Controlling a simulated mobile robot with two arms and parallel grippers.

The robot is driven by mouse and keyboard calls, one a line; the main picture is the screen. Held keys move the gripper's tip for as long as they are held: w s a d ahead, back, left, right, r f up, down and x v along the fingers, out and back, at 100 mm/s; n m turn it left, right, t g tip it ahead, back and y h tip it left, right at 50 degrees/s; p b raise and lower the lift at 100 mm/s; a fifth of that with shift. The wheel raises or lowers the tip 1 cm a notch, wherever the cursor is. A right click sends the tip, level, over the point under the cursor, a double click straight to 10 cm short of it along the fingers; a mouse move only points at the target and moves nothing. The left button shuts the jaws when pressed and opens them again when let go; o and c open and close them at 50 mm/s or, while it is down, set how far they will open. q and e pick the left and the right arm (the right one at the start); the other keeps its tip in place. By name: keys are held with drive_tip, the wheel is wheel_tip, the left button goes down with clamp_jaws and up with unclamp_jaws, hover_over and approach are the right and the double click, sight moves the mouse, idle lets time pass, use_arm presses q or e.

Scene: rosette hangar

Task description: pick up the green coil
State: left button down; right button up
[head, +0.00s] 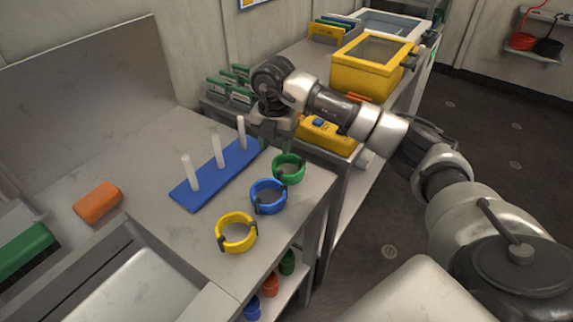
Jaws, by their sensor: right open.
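The green coil (290,179) is a ring lying on the grey worktop near its right edge. My right gripper (275,138) is open and points down, just behind the coil and a little to its left in the picture. It appears to be above the worktop and apart from the coil, with nothing visible between its fingers. The exact height of the fingertips is hard to tell. My left gripper is not in view.
A blue coil (268,209) and a yellow coil (236,247) lie in front of the green one. A blue base (208,187) with three white pegs stands close to the left. An orange block (97,203) lies far left. A yellow bin (368,83) stands behind.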

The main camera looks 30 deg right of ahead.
sight(276, 159)
drive_tip(key=shift+f, duration=0.75)
drive_tip(key=f, duration=0.2)
drive_tip(key=f+p, duration=0.1)
drive_tip(key=f, duration=0.1)
drive_tip(key=shift+s+a+f, duration=0.2)
drive_tip(key=shift+f, duration=0.35)
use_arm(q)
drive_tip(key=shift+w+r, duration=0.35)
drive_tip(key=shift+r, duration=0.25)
use_arm(e)
drive_tip(key=shift+c, duration=0.3)
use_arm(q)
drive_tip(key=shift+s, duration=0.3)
use_arm(e)
clamp_jaws()
